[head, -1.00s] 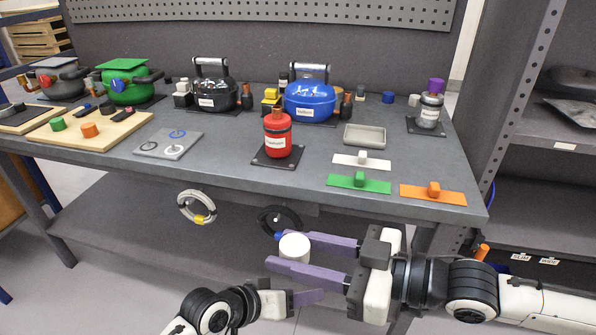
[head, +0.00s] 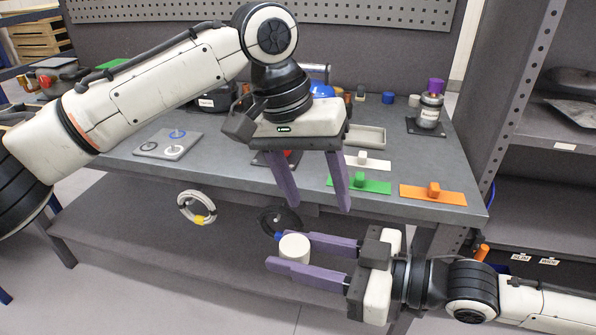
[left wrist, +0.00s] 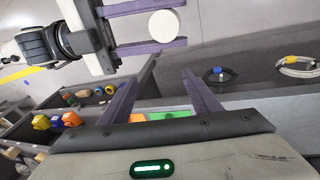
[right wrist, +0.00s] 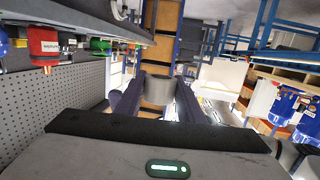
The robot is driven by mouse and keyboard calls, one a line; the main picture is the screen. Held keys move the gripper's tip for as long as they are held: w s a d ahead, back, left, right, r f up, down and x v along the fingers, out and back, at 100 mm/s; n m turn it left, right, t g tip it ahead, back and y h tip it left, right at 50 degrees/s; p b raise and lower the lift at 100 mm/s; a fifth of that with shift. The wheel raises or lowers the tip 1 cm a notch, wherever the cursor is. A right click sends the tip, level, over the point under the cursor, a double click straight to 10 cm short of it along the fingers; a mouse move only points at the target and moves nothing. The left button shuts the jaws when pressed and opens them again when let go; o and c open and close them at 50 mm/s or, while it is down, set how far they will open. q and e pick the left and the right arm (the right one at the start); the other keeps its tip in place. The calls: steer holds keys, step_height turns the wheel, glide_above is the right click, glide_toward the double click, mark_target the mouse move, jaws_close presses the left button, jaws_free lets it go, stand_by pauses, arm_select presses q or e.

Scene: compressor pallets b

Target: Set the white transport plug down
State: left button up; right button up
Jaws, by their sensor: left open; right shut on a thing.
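The white transport plug (head: 294,248) is a short white cylinder between the purple fingers of my right gripper (head: 287,252), in front of the table and below its top. The plug also shows in the left wrist view (left wrist: 165,24) and, greyish, in the right wrist view (right wrist: 159,90). My right gripper is shut on it, clear of any surface. My left gripper (head: 318,204) is open and empty, fingers pointing down by the table's front edge, above and behind the plug in the head view. Its arm hides part of the table.
A light ring (head: 197,207) and a dark ring (head: 285,218) hang under the front edge.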

mark_target(297, 242)
arm_select(q)
steer(key=s+a+r+y, duration=0.3)
steer(key=s+r, duration=0.2)
steer(key=r, duration=0.2)
steer(key=shift+g, duration=0.3)
steer(key=f, duration=1.1)
steer(key=shift+s+a+f, duration=0.15)
steer(key=shift+s+f, duration=0.05)
steer(key=shift+f, duration=0.15)
steer(key=c, duration=1.1)
arm_select(e)
steer(key=o, duration=1.2)
steer(key=shift+o, duration=0.2)
